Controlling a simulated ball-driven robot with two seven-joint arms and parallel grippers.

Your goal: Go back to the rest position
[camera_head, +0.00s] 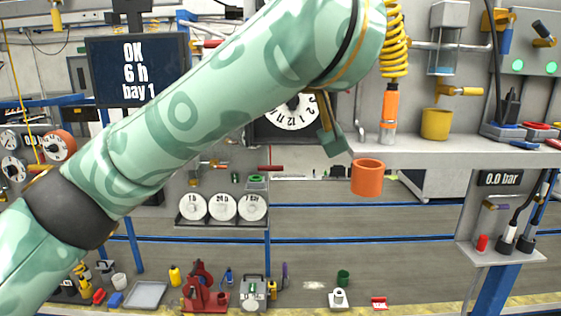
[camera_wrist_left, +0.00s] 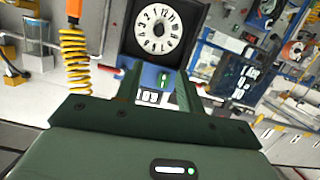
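My left arm, pale green with darker rings, crosses the head view from the lower left to the top centre. Part of my left gripper (camera_head: 331,130) shows below the arm's end, in front of the shelf area near the round dial. In the left wrist view my left gripper (camera_wrist_left: 158,88) has its two green fingers apart, with nothing held between them. The dial (camera_wrist_left: 158,28) and its blue base show beyond the fingers. My right arm and right gripper are in neither view.
An orange cup (camera_head: 367,178) is just right of the gripper. A grey shelf (camera_head: 450,152) holds a yellow cup (camera_head: 436,124) and an orange tool (camera_head: 389,108) on a coiled hose. A screen (camera_head: 137,70) stands left. Several items line the floor at the bottom.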

